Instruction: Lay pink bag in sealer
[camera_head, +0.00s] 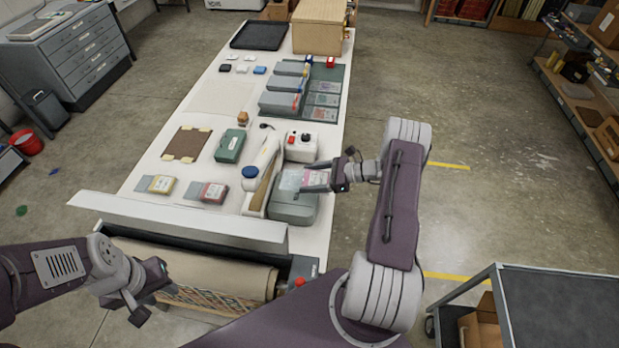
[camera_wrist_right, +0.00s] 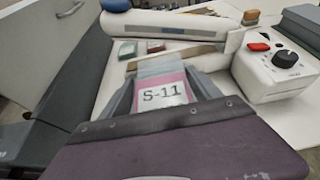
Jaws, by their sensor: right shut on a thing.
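The pink bag (camera_head: 291,180), clear with a pink panel, is in my right gripper (camera_head: 318,179). In the right wrist view the bag (camera_wrist_right: 162,90) shows a white label reading S-11 between the fingers. My right gripper is shut on it, over a grey block (camera_head: 292,209); I cannot tell whether the bag touches the block. The bag's far end points at the white sealer (camera_head: 258,190), which has a raised arm (camera_wrist_right: 190,30) with a blue end and a brown strip below. My left gripper (camera_head: 146,296) is open and empty near the paper roll at the front.
A white control box (camera_head: 301,146) with a dial and red switch stands behind the bag. Other bags (camera_head: 158,184) lie to the left of the sealer. A green case (camera_head: 230,146) and a brown board (camera_head: 187,143) are farther back. A paper roll (camera_head: 200,267) fills the front edge.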

